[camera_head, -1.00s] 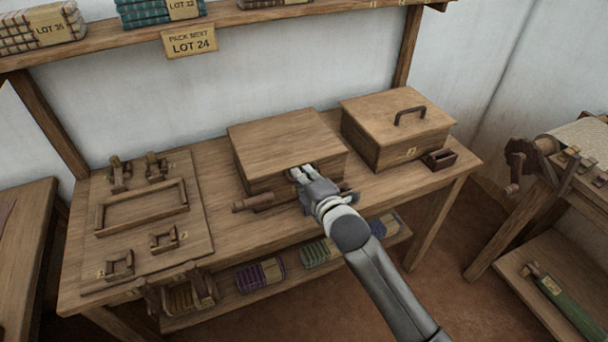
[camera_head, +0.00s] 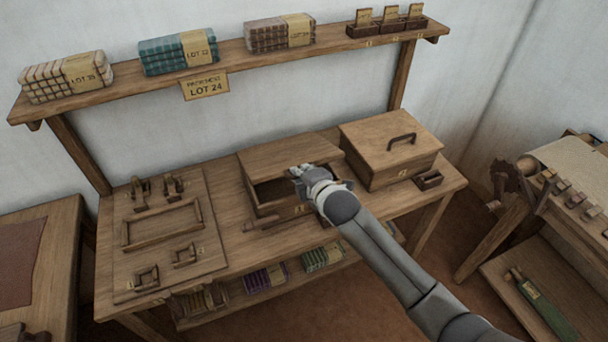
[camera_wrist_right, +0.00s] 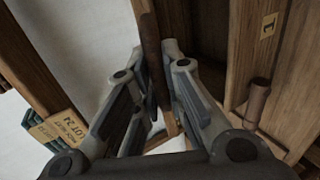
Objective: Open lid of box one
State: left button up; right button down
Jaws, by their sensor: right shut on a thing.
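Box one (camera_head: 280,210) is a wooden box in the middle of the bench, and its front shows in the right wrist view (camera_wrist_right: 240,50) with a tag marked 1. Its plain wooden lid (camera_head: 275,154) is partly open, with a dark gap showing the inside at the front left. My right gripper (camera_head: 302,174) reaches over the front edge of the box. The arm hides the box's right front corner. My left gripper is not in view.
A closed box (camera_head: 385,140) with a dark handle stands close on the right, with a small tray (camera_head: 428,180) beside it. A wooden rod (camera_head: 270,222) lies in front of box one. A board with frames (camera_head: 160,245) is left. A shelf (camera_head: 230,62) runs behind.

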jog(key=shift+w+a+r+p, duration=0.2)
jog(key=shift+w+r+p, duration=0.4)
jog(key=shift+r, duration=0.45)
jog(key=shift+w+a+r+p, duration=0.15)
jog(key=shift+w+r+p, duration=0.45)
jog(key=shift+r, duration=0.45)
jog(key=shift+w+a+r+p, duration=0.2)
jog(key=shift+w+r+p, duration=0.4)
jog(key=shift+r, duration=0.45)
jog(key=shift+s, duration=0.1)
jog(key=c, duration=1.5)
grip_release()
jog(key=shift+f, duration=0.1)
jog(key=v, duration=1.2)
jog(key=shift+f, duration=0.1)
